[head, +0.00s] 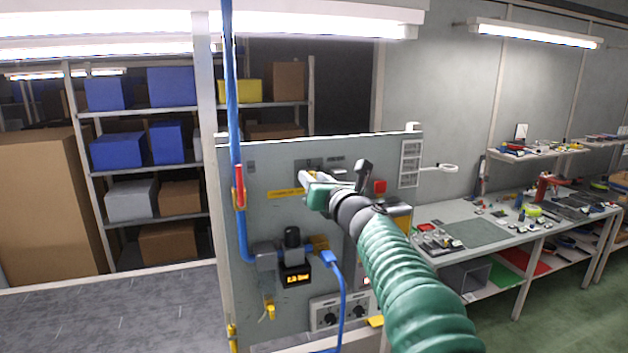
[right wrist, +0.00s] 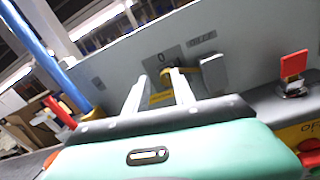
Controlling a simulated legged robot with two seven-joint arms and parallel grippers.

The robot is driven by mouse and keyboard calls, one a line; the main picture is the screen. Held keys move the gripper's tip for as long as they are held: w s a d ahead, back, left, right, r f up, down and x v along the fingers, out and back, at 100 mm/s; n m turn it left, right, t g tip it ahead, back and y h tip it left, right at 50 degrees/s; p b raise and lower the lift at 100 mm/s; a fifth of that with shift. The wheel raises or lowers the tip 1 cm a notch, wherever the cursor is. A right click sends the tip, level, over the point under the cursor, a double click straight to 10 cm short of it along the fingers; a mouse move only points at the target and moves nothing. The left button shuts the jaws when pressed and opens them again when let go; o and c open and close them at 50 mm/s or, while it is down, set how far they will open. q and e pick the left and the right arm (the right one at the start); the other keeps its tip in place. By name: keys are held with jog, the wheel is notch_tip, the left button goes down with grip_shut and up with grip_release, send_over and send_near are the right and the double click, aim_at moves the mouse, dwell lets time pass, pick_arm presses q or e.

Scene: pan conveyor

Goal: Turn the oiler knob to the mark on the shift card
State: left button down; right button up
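My right gripper (head: 303,178) reaches the upper part of the grey control panel (head: 270,163). In the right wrist view its two pale fingers (right wrist: 158,92) are apart, with no object clearly held between them. A yellow part (right wrist: 167,79) shows just behind the fingers, below a plate marked "0" (right wrist: 162,60); contact cannot be told. Two black dial knobs, the left one (head: 329,319) and the right one (head: 357,311), sit on a light plate low on the panel; their marks are too small to read. A white gridded card (head: 410,163) is at the panel's upper right. My left gripper is not in view.
A black-topped unit (head: 292,240) with a lit orange display stands out from the panel beside a blue cable (head: 341,290). A red switch (right wrist: 293,65) is right of the gripper. A workbench (head: 475,233) with tools stands right; shelves (head: 150,110) stand behind left.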

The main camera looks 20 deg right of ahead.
jog(key=shift+d+f, duration=0.25)
jog(key=shift+d, duration=0.15)
